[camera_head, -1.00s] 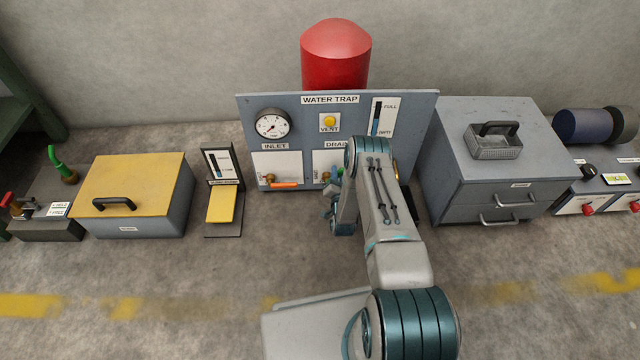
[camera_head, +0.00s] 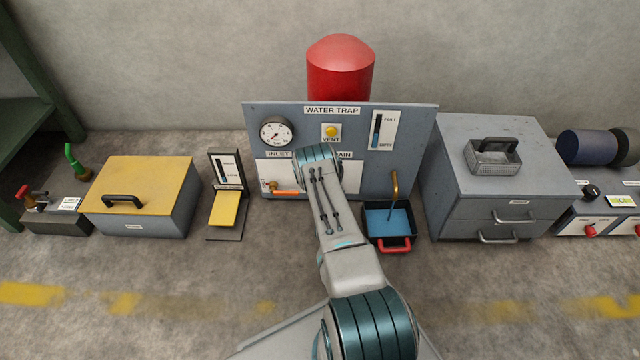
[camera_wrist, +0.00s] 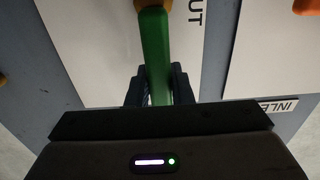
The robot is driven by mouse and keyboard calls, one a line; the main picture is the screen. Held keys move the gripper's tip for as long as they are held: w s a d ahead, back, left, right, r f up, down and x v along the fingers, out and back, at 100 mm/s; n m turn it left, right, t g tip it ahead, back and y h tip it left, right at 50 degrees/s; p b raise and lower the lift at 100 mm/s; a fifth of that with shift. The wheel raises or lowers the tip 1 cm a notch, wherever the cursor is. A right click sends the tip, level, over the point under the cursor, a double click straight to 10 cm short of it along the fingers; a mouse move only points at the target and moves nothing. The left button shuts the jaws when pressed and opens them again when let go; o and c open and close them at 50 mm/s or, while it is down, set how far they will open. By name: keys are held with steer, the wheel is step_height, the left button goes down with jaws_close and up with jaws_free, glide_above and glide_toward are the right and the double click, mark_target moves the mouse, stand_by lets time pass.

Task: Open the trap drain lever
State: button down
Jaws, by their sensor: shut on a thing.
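The water trap panel (camera_head: 235,130) stands upright in the middle, with the drain section at its lower right mostly hidden behind my arm. In the wrist view a green lever (camera_wrist: 155,50) on a brass fitting (camera_wrist: 152,4) runs down between the fingers of my gripper (camera_wrist: 158,88). The dark fingers are shut on the lever, one on each side. In the head view the gripper and the green lever are hidden behind my arm. The inlet's orange lever (camera_head: 286,192) lies level at the panel's lower left.
A grey drawer cabinet (camera_head: 490,180) stands close on the right. A yellow-topped box (camera_head: 140,180) and a small gauge stand (camera_head: 226,200) are on the left.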

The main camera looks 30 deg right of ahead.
steer(key=shift+s+a+f, duration=0.1)
stand_by(0.3)
steer(key=c, duration=1.3)
jaws_free()
steer(key=shift+s, duration=0.1)
steer(key=p+v, duration=0.5)
steer(key=v, duration=0.8)
steer(key=shift+s+a, duration=0.15)
steer(key=shift+s, duration=0.1)
